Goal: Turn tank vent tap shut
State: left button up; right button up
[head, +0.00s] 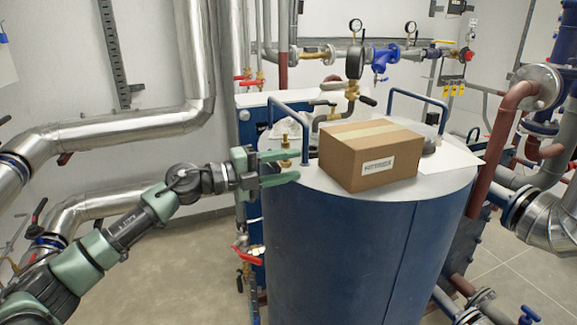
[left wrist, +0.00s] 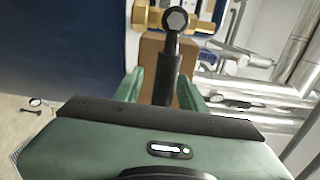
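A brass tap (head: 284,144) stands at the left edge of the tank's white top, partly hidden behind my left gripper (head: 294,165). In the left wrist view the brass tap (left wrist: 205,24) has a hex nut and a black lever (left wrist: 166,80) pointing toward my palm. My left gripper (left wrist: 162,92) is open there, with one green finger on each side of the lever. I cannot tell whether either finger touches it. The blue tank (head: 335,245) stands upright in the middle. My right gripper is not in view.
A cardboard box (head: 370,156) sits on the tank top, right of my gripper. Behind it rise a pressure gauge (head: 355,62) and a blue rail (head: 420,97). Another blue rail (head: 304,140) stands close to my fingers. Silver pipes (head: 120,125) run at the left.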

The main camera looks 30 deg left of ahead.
aim_at(273, 170)
pick_arm(q)
jog(key=b+v, duration=0.1)
jog(key=v, duration=0.1)
jog(key=b+v, duration=0.1)
jog(key=v, duration=0.1)
jog(key=b+v, duration=0.1)
jog(key=v, duration=0.1)
jog(key=shift+s+a+f+b, duration=0.2)
jog(key=shift+a+f+b, duration=0.05)
jog(key=shift+f+b, duration=0.1)
jog(key=shift+s+a+r, duration=0.3)
jog(key=shift+s+r, duration=0.05)
jog(key=shift+s, duration=0.15)
jog(key=shift+f, duration=0.1)
